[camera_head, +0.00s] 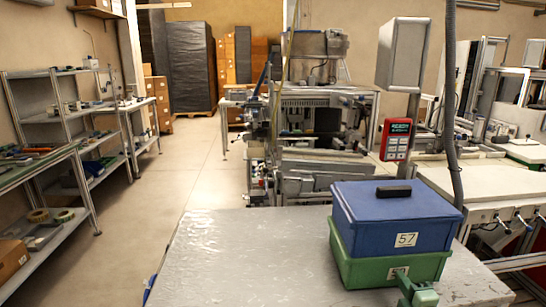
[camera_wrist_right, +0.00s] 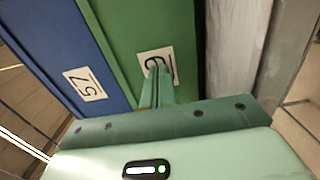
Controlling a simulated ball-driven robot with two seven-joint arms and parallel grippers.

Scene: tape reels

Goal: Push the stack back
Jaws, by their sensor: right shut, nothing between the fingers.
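The stack is a blue lidded box (camera_head: 385,222) on top of a green box (camera_head: 350,262), at the right front of the grey metal table (camera_head: 245,255). The blue box bears a label reading 57 and a black handle on its lid. My right gripper (camera_head: 404,279) is at the green box's front face, shut and empty. In the right wrist view the shut fingertips (camera_wrist_right: 157,72) are at the green box's label (camera_wrist_right: 156,62), covering part of it. They look to be touching the face or very close to it. The blue box (camera_wrist_right: 60,55) also shows there. My left gripper is out of view.
The table top is bare to the left of the stack. A red handheld device (camera_head: 397,140) hangs on a post behind the stack, and a grey hose (camera_head: 451,110) hangs near its right side. A white workbench (camera_head: 480,185) stands to the right. Shelves (camera_head: 60,150) stand at the far left.

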